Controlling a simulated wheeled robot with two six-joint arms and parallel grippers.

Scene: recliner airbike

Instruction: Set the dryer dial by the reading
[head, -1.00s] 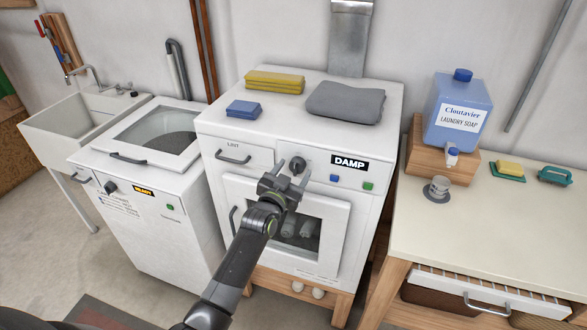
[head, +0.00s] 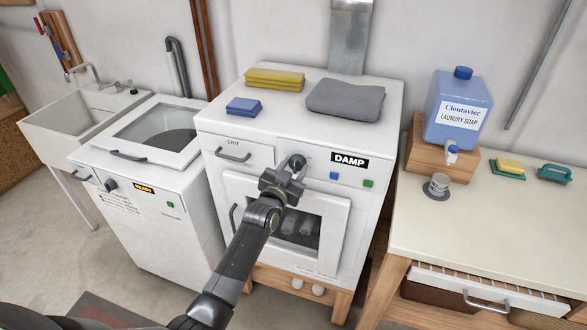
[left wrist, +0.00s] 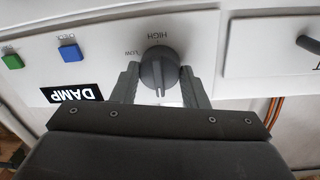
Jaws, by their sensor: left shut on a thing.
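The white dryer (head: 225,125) stands mid-view with a dark round dial (head: 297,161) on its front panel. A black reading sign (head: 349,160) beside it says DAMP. My left gripper (head: 284,174) is at the dial. In the left wrist view its fingers (left wrist: 160,78) lie on both sides of the dial (left wrist: 158,65), shut on it. That view is upside down: HIGH stands beyond the dial's rim, a smaller label, seemingly LOW, to its left, and the DAMP sign (left wrist: 72,92) at the lower left. The dial's raised grip runs upright in that picture. My right gripper is not in view.
A blue button (head: 334,176) and a green button (head: 368,183) sit below the sign. The dryer door (head: 335,245) is under my arm. A washer (head: 150,230) stands left; a counter (head: 480,230) with a soap jug (head: 455,115) stands right.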

